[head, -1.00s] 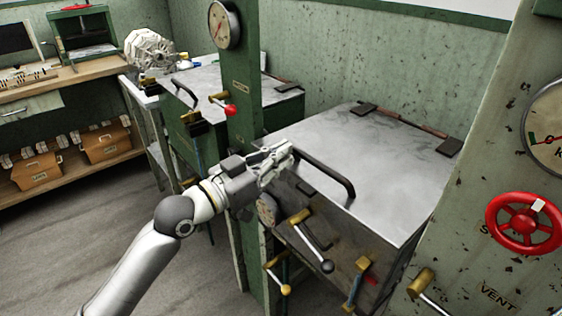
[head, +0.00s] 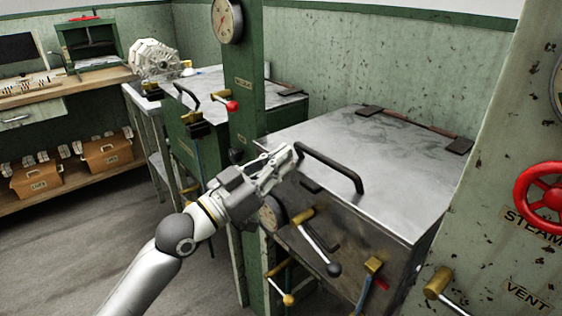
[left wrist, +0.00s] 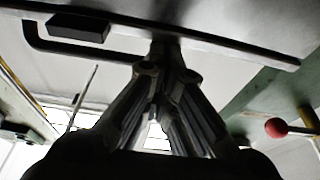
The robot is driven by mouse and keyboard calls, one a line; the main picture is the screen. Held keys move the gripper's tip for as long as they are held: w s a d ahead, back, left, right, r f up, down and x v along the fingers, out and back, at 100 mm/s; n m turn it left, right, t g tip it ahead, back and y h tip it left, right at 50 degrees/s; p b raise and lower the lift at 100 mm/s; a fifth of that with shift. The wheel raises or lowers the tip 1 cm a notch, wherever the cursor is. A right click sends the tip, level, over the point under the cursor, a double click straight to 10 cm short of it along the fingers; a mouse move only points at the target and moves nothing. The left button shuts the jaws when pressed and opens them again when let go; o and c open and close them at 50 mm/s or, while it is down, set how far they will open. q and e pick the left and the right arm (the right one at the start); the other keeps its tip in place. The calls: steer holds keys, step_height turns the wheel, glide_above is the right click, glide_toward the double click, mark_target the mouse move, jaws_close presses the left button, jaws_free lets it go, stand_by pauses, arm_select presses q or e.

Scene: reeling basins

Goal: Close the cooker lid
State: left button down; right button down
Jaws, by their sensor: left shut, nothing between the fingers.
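The cooker lid (head: 390,160) is a worn grey metal plate, lying about flat over the cooker box (head: 345,240). I cannot tell whether a small gap is left under its front edge. A black bar handle (head: 340,172) runs along the lid's front edge. My left gripper (head: 291,153) is shut and empty, its fingertips at the handle's left end; whether they touch is unclear. In the left wrist view the shut fingertips (left wrist: 162,62) are close to the lid's edge, with the handle (left wrist: 85,48) at upper left. My right gripper is out of view.
Clamps with levers (head: 318,240) stick out from the cooker's front. A green post (head: 246,100) with a gauge (head: 227,20) stands left of it. A red wheel (head: 540,198) is on the right panel. A second lidded cooker (head: 205,92) stands behind the post.

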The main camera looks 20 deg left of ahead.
arm_select(q)
steer(key=shift+w+f, duration=0.1)
steer(key=shift+f, duration=0.75)
steer(key=r+v, duration=0.1)
steer(key=v, duration=1)
steer(key=shift+s+a+r, duration=0.25)
steer(key=shift+s, duration=0.3)
